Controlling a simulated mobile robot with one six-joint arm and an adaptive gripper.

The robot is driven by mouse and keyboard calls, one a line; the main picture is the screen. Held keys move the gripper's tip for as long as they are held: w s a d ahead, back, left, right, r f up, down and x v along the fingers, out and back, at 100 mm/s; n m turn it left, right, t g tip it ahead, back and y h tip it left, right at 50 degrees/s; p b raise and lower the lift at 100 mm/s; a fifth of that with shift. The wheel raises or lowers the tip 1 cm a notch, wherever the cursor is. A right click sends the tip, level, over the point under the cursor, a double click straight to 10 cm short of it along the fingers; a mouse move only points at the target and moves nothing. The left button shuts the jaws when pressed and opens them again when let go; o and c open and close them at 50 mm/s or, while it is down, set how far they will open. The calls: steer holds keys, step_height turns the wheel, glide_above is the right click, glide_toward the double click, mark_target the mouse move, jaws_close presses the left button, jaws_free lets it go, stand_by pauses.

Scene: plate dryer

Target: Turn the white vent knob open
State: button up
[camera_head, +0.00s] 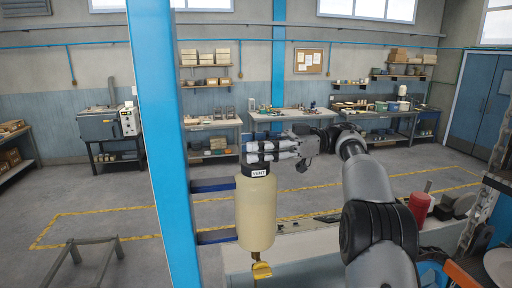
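A tall cream cylinder (256,212) hangs in front of a blue post, near the centre of the camera_head view. Its dark collar (260,170) carries a white label reading VENT (262,173). A small yellow lever (262,270) sits below the cylinder. My gripper (262,150) comes in from the right, level with the top of the collar, its grey fingers pointing left. Its dark fingertips overlap the spot just above the label. I cannot make out a separate white knob there; the fingers may hide it. Whether the fingers touch or close on anything is unclear.
The blue post (160,140) stands just left of the cylinder, with dark blue brackets (212,185) reaching from it. A red cylinder (419,208) stands on the bench at right. Workbenches and shelves line the far wall. The floor between is mostly open.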

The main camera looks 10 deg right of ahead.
steer(key=o, duration=0.5)
steer(key=shift+r, duration=0.1)
steer(key=shift+m+t, duration=0.4)
steer(key=shift+t, duration=0.3)
